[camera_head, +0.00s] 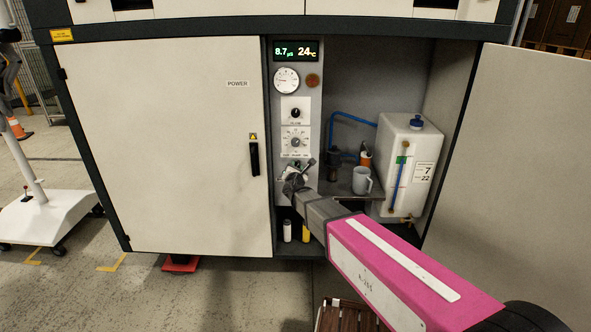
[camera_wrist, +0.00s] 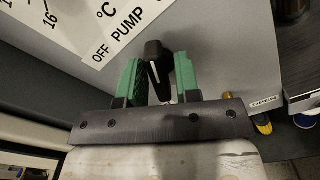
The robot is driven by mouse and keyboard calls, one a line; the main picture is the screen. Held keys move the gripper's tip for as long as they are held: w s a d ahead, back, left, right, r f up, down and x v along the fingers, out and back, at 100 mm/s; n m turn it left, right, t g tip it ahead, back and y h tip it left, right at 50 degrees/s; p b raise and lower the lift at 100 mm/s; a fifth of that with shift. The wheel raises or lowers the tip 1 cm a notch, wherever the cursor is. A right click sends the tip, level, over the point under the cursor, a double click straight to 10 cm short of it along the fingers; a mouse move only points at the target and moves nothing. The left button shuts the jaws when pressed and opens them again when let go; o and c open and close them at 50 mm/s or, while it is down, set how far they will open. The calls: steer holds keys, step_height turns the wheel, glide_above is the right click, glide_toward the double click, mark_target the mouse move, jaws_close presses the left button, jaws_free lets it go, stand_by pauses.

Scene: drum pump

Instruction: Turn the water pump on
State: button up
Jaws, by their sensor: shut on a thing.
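The pump switch is a black knob (camera_wrist: 154,52) with a white line, beside a white label (camera_wrist: 112,32) reading "OFF PUMP" in the wrist view. My gripper (camera_wrist: 157,68) has its green fingers on either side of the knob and is shut on it. In the head view my gripper (camera_head: 294,181) is at the lower end of the narrow control panel (camera_head: 313,112) and hides much of the switch. I cannot tell which position the knob points to, as the label is partly cut off.
Above are a lit display (camera_head: 296,51), a round gauge (camera_head: 286,80) and further dials (camera_head: 296,139). The open bay to the right holds a white tank (camera_head: 408,150), a grey mug (camera_head: 361,180) and a blue hose (camera_head: 345,114). The right door (camera_head: 505,150) stands open; the left door (camera_head: 165,150) is closed.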

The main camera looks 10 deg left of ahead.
steer(key=o, duration=0.6)
steer(key=shift+s, duration=0.15)
steer(key=v, duration=1)
steer(key=shift+s+d, duration=0.1)
steer(key=shift+s, duration=0.2)
